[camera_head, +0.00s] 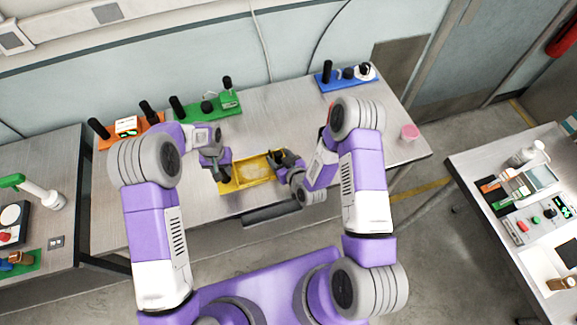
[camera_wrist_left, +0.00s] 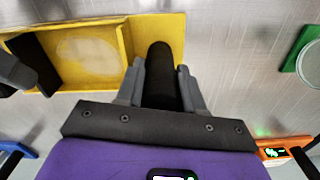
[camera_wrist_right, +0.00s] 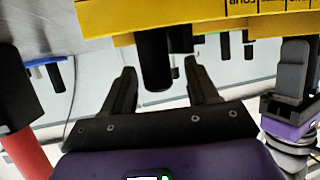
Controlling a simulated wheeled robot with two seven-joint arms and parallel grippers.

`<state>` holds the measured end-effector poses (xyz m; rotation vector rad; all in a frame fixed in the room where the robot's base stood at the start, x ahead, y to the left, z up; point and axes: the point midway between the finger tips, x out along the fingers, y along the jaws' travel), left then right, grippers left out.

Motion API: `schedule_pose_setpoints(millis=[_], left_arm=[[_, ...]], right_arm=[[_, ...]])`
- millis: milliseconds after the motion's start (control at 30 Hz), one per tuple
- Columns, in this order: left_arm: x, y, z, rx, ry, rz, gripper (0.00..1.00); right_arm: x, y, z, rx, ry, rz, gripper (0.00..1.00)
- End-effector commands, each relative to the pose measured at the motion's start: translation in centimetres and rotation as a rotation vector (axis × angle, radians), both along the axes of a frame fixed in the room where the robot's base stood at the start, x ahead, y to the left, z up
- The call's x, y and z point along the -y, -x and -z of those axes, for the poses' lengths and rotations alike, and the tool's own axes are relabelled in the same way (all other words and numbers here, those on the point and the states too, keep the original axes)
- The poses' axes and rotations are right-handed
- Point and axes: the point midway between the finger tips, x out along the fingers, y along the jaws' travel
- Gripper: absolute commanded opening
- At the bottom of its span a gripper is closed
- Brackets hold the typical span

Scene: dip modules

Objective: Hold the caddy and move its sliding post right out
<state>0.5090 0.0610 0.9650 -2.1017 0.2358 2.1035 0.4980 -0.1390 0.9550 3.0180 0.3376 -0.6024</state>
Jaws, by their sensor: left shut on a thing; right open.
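The yellow caddy (camera_head: 253,173) is a shallow tray near the table's front edge, between my grippers. My left gripper (camera_head: 222,170) is shut on a black post (camera_wrist_left: 162,75) at one end of the caddy. My right gripper (camera_head: 277,160) is at the caddy's other end. In the right wrist view its fingers (camera_wrist_right: 158,92) stand apart on both sides of another black post (camera_wrist_right: 153,62), with gaps on each side. The caddy's labelled side (camera_wrist_right: 180,15) shows above it. My right arm hides part of that end in the head view.
An orange module (camera_head: 130,142), a green module (camera_head: 205,108) and a blue module (camera_head: 345,80), with black posts, stand along the back. A pink cup (camera_head: 409,132) stands at the table's right. A red and black object (camera_wrist_right: 25,150) is beside my right gripper.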

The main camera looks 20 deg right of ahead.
Motion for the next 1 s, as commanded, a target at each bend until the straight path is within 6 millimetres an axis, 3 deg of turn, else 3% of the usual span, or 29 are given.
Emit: schedule_pose_setpoints(millis=[200, 433, 1000], left_arm=[[0.1, 0.0, 0.0, 0.001, 0.001, 0.000, 0.00], [0.1, 0.0, 0.0, 0.002, 0.001, 0.000, 0.00], [0.1, 0.0, 0.0, 0.002, 0.001, 0.000, 0.00]], right_arm=[[1.0, 4.1, -1.7, -0.003, 0.000, 0.003, 0.59], [1.7, 6.9, -2.9, -0.002, 0.001, 0.003, 0.59], [2.0, 7.6, -3.8, 0.001, -0.001, 0.005, 0.59]])
